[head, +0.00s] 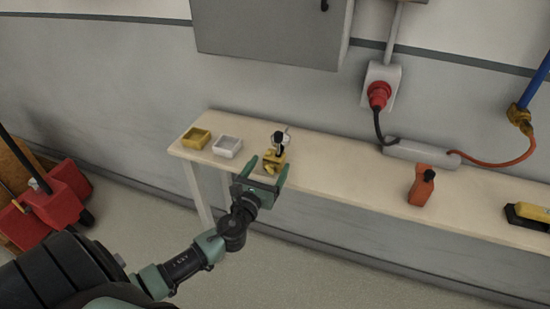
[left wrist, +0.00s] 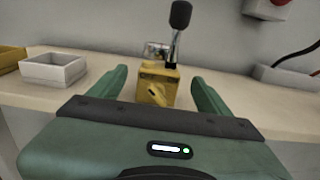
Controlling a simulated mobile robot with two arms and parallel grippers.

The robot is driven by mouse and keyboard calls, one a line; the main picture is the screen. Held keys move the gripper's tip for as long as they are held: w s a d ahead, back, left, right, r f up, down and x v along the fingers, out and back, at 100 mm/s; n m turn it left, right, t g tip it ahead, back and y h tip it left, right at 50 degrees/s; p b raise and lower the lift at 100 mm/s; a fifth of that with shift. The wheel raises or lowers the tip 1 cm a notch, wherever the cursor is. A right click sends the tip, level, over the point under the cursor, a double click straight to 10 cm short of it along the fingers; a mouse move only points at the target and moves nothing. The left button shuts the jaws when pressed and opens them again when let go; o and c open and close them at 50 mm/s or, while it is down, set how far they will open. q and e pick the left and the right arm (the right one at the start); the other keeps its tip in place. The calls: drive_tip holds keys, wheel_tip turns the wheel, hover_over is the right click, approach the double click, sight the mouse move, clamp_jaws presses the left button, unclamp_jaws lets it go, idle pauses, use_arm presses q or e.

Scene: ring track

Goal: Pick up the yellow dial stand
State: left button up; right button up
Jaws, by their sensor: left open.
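The yellow dial stand (head: 273,158) stands upright on the narrow table, a yellow block base with a dark, rounded top on a metal stem. In the left wrist view the yellow dial stand (left wrist: 157,84) is ahead of my fingers, between their lines. My left gripper (head: 267,166) is open and empty at the table's front edge, just in front of the stand. Its green fingers also show in the left wrist view (left wrist: 160,92), one on each side of the stand's base. I cannot tell whether they touch it. My right gripper is not in view.
A yellow tray (head: 196,139) and a white tray (head: 227,147) are left of the stand on the table (head: 340,178). An orange bottle (head: 422,187), a power strip (head: 420,153) and a yellow-black tool (head: 527,216) are to the right. Red containers (head: 62,198) stand on the floor at left.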

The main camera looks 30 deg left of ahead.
sight(275, 154)
use_arm(q)
drive_tip(key=x, duration=0.5)
drive_tip(key=shift+w+a+r+p, duration=0.1)
drive_tip(key=shift+r+p, duration=0.15)
drive_tip(key=shift+p, duration=0.05)
clamp_jaws()
drive_tip(key=shift+r, duration=0.25)
